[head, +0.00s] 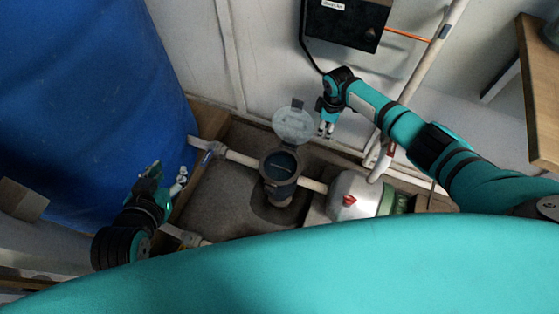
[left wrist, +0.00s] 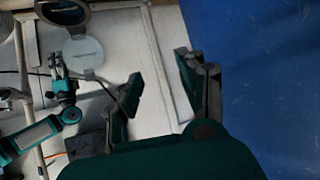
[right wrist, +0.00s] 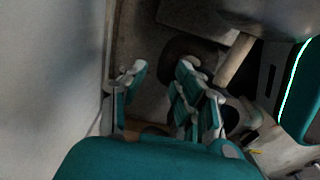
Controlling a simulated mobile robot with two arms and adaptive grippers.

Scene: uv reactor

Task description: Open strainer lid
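The strainer (head: 281,168) is a dark round pot set in a white pipe, with its mouth uncovered. Its round, see-through lid (head: 292,126) is swung up on the wall side of the mouth. In the left wrist view, the lid (left wrist: 83,53) shows as a pale disc beside the dark strainer rim (left wrist: 64,22). My right gripper (head: 327,130) is just right of the lid, pointing down; whether it touches the lid is unclear. Its fingers (right wrist: 162,72) are apart with nothing between them. My left gripper (head: 181,178) is open and empty, left of the strainer near the blue barrel.
A large blue barrel (head: 85,90) fills the left side. A white-grey pump (head: 352,196) sits right of the strainer. A black box (head: 345,20) hangs on the wall, with a white pipe (head: 432,60) beside it. A wooden shelf (head: 541,90) is at the right.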

